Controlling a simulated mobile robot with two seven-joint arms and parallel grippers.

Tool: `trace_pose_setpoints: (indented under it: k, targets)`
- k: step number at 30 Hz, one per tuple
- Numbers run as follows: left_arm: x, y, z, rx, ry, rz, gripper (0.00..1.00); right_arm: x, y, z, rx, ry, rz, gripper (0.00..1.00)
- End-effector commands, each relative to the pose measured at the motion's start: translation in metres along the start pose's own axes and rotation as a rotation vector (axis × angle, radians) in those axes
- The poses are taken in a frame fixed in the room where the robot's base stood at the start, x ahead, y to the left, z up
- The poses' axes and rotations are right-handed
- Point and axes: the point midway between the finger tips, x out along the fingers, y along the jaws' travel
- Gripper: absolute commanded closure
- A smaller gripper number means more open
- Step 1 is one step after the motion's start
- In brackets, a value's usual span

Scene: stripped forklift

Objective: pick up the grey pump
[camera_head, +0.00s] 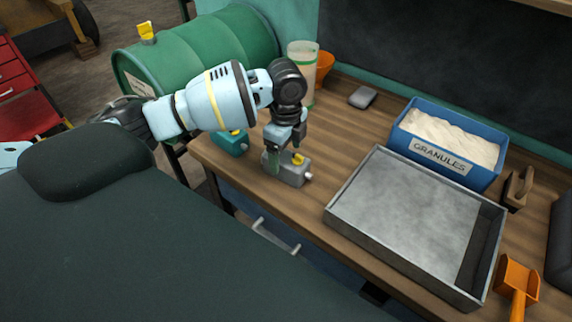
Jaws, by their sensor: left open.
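The gripper hides part of the pump's top and back. My right gripper does not show.
A teal pump (234,143) stands just left of the grey one. A metal tray (345,210) lies to the right, with a blue granules box (440,158) behind it. A clear container (302,70) and orange funnel (325,62) stand behind. An orange scoop (516,283) lies far right.

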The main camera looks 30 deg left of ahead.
Motion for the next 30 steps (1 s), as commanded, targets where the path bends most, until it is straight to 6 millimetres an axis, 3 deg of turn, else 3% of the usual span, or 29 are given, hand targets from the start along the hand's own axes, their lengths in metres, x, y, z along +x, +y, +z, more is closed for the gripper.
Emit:
trace_pose_setpoints:
  k: [10, 20, 30]
  targets:
    - [0.044, 0.001, 0.001, 0.0, 0.0, 0.003, 0.2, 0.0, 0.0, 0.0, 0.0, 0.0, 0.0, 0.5]
    - [0.05, 0.001, 0.001, 0.0, 0.001, 0.0, 0.2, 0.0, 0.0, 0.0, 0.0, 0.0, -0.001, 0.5]
    - [0.05, 0.001, 0.001, 0.0, 0.001, 0.0, 0.63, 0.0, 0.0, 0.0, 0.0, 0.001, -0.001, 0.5]
